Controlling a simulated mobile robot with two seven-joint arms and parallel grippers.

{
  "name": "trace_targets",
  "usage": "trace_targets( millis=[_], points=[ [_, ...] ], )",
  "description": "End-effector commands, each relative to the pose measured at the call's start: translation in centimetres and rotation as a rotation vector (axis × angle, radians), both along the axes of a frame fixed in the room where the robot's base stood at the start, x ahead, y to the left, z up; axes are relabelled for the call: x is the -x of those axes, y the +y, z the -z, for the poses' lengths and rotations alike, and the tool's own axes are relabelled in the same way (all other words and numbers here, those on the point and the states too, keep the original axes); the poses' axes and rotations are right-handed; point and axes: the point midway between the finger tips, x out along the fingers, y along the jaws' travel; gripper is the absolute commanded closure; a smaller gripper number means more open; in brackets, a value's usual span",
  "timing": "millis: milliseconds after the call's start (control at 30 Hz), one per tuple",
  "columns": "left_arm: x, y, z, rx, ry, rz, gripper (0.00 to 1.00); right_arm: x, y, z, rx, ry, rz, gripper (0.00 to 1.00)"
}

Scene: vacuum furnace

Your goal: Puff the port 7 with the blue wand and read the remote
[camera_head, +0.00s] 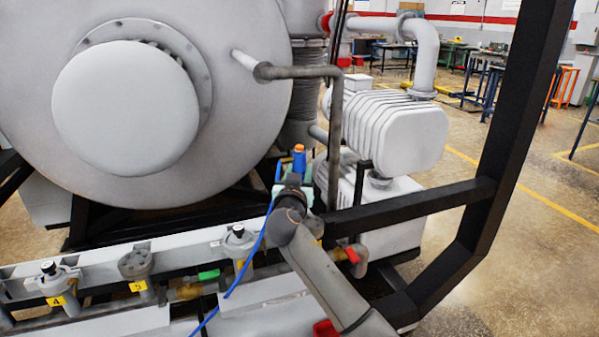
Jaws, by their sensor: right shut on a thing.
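The blue wand (299,163) with an orange top stands roughly upright just beyond the end of my right arm. My right gripper (294,184) is shut on the wand; the dark wrist hides most of the fingers and the wand's lower part. A blue hose (248,262) runs from there down to the lower left. Ports with yellow tags line the pale manifold: port 4 (56,300) and port 5 (138,286) are readable. No tag 7 can be read; my arm covers that stretch of the manifold. The remote and my left gripper are not in view.
The large grey furnace door (125,95) fills the upper left. A bent pipe (334,130) stands close behind the wand. A black frame (495,170) rises on the right and its crossbar reaches toward my arm. A finned pump (395,125) stands behind. Open floor lies farther right.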

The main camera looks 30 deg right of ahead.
Motion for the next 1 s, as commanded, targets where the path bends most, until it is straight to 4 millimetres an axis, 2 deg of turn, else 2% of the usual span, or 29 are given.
trace_targets(
  millis=[733,767,1000],
  points=[
    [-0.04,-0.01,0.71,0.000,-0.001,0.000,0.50,-0.01,0.03,0.33,0.001,-0.003,-0.001,1.00],
    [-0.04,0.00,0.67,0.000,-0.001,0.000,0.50,-0.01,0.03,0.29,0.001,-0.002,-0.001,0.57],
    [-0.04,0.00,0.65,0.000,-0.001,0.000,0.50,0.00,0.02,0.35,0.000,-0.001,0.000,0.30]
  ],
)
